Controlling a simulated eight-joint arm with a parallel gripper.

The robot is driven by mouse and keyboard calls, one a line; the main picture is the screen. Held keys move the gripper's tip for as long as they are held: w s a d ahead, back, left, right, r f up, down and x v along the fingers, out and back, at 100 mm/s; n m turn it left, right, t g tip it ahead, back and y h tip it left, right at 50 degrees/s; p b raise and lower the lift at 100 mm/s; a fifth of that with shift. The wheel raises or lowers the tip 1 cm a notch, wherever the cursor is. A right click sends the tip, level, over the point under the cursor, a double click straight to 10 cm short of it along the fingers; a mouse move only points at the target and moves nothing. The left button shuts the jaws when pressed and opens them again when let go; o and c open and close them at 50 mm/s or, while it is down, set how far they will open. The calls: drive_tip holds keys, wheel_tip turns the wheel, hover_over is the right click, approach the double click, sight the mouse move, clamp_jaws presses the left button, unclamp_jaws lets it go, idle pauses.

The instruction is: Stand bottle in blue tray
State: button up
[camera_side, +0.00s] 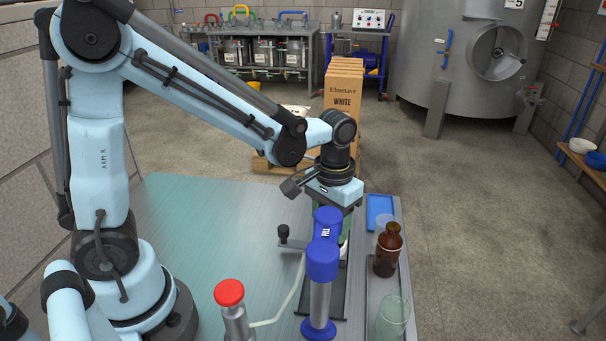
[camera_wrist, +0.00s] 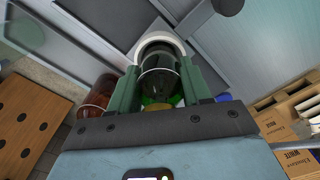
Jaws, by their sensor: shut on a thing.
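The blue tray (camera_side: 380,209) is a small flat tray at the right edge of the steel table, just right of my gripper (camera_side: 340,214) in the side view. In the wrist view my gripper's green fingers (camera_wrist: 161,72) are shut on a dark bottle (camera_wrist: 160,58), seen almost end-on. A white ring (camera_wrist: 158,38) shows around its far end; whether it touches the bottle, I cannot tell. In the side view the blue-headed stand (camera_side: 323,258) hides most of the held bottle.
A red-topped post (camera_side: 231,300) and a black knob (camera_side: 284,236) rise from the table. Its left part is clear. White-wine cartons (camera_side: 343,95) stand behind.

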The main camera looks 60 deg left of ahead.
drive_tip(key=shift+r, duration=0.15)
wheel_tip(320, 180, up, 9)
drive_tip(key=shift+f, duration=0.2)
drive_tip(key=shift+w+r, duration=0.2)
drive_tip(key=shift+r, duration=0.3)
drive_tip(key=w+f, duration=0.2)
drive_tip(key=w, duration=1.3)
wheel_tip(320, 180, down, 10)
drive_tip(key=shift+w+r, duration=0.15)
drive_tip(key=shift+r, duration=0.1)
drive_tip(key=o, duration=1.3)
drive_tip(key=shift+f, duration=0.15)
